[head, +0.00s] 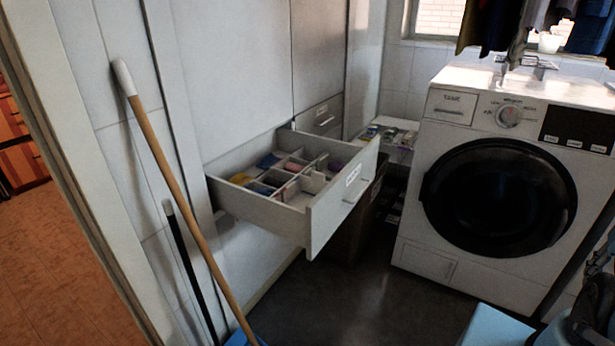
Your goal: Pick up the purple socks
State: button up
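An open white drawer (265,215) sticks out from the cabinet in the middle of the head view. Thin dividers split it into compartments holding small folded cloth items.
A washing machine (437,240) stands at the right. A broom (180,180) and a dark pole (190,262) lean at the left. A low shelf (398,152) with small items is behind the drawer. A light-blue object (497,325) is at the lower right. Dark floor (345,305) before the drawer is clear.

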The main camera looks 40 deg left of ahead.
aim_at(333, 167)
jog(key=u, duration=1.1)
jog(key=i, duration=1)
